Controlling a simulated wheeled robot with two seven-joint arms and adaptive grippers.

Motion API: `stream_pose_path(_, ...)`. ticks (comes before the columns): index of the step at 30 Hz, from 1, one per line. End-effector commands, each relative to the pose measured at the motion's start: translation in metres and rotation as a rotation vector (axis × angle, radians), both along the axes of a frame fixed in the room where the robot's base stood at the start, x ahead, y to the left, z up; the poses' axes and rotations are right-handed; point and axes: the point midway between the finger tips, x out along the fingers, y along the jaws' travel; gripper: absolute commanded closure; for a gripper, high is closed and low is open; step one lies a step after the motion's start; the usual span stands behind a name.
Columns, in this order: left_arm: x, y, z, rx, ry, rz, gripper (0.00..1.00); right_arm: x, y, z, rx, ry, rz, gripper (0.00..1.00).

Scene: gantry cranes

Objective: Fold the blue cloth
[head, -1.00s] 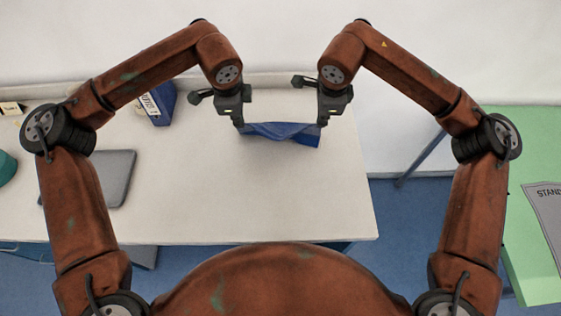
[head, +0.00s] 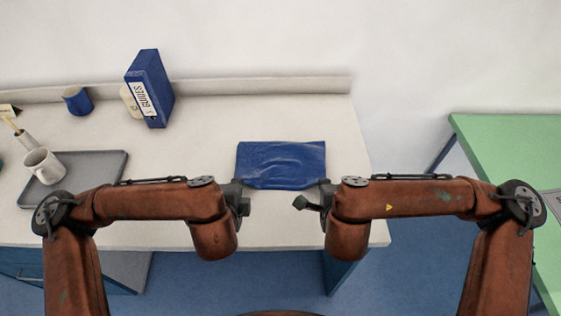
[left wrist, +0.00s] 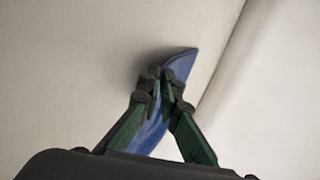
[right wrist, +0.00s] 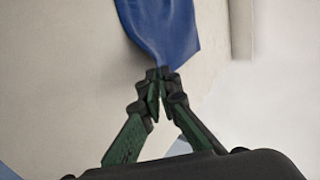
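The blue cloth (head: 281,163) is spread as a creased, roughly rectangular sheet at the right part of the white table. Its near corners are at my grippers. My left gripper (head: 240,183) is at the near left corner; the left wrist view shows its fingers (left wrist: 162,78) shut on the blue cloth (left wrist: 182,64). My right gripper (head: 322,184) is at the near right corner; the right wrist view shows its fingertips (right wrist: 158,76) closed on the cloth (right wrist: 162,28), which narrows to a point there. The near edge sags slightly between the grippers.
The white table (head: 200,150) has bare room left of the cloth. A blue binder (head: 149,88), a blue cup (head: 77,101) and a grey tray (head: 105,165) with a white mug (head: 43,166) stand further left. A green table (head: 510,160) is at the right.

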Motion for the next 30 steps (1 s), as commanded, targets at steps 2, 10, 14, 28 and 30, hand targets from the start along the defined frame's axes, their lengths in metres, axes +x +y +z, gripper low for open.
stream_pose_path(2,-0.0005,-0.0001,-0.0063,0.0,-0.02,-0.001,1.0,-0.0003,0.0001,-0.0062,-0.001,-0.021,0.002,1.0)
stream_pose_path(10,-0.0006,0.0007,-0.0061,0.0,-0.045,0.002,1.0,-0.0007,0.0002,-0.0062,-0.001,-0.044,0.0,1.0)
stream_pose_path(14,-0.0008,0.0013,-0.006,0.001,-0.044,0.003,0.95,-0.0006,0.001,-0.0061,0.0,-0.043,0.001,0.98)
stream_pose_path(28,-0.0008,0.0018,-0.0061,0.001,-0.043,0.003,0.68,-0.0004,0.0016,-0.0061,-0.001,-0.042,0.002,0.68)
stream_pose_path(30,-0.0011,0.0014,-0.0031,0.0,-0.043,0.002,0.68,-0.0006,0.0018,-0.003,-0.001,-0.043,0.002,0.68)
